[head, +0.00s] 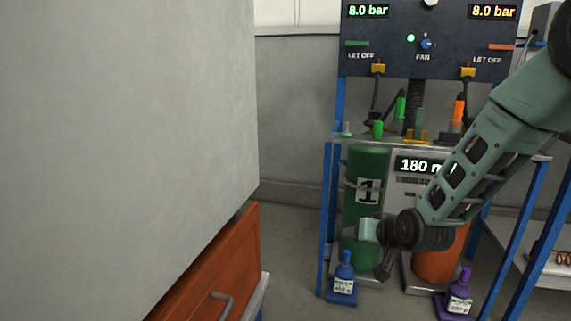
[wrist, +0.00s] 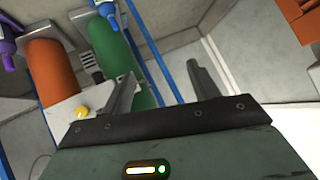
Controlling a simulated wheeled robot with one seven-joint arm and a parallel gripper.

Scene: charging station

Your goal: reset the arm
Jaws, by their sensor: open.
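My arm (head: 490,140) reaches in from the right in the head view and bends down in front of the charging station. Its wrist end is in front of the green cylinder (head: 362,170) marked 1 and the orange cylinder (head: 440,262). In the wrist view, the two dark fingers of my gripper (wrist: 164,84) are spread apart with nothing between them. The green cylinder (wrist: 112,62) shows behind the left finger, with the orange cylinder (wrist: 50,72) further left. I cannot tell the exact gap between gripper and cylinders.
A panel (head: 400,55) shows 8.0 bar twice. A blue bottle (head: 343,280) and a purple bottle (head: 460,295) stand low in front. A grey wall block (head: 120,130) and an orange drawer unit (head: 215,275) fill the left. A blue-framed shelf (head: 545,250) is at right.

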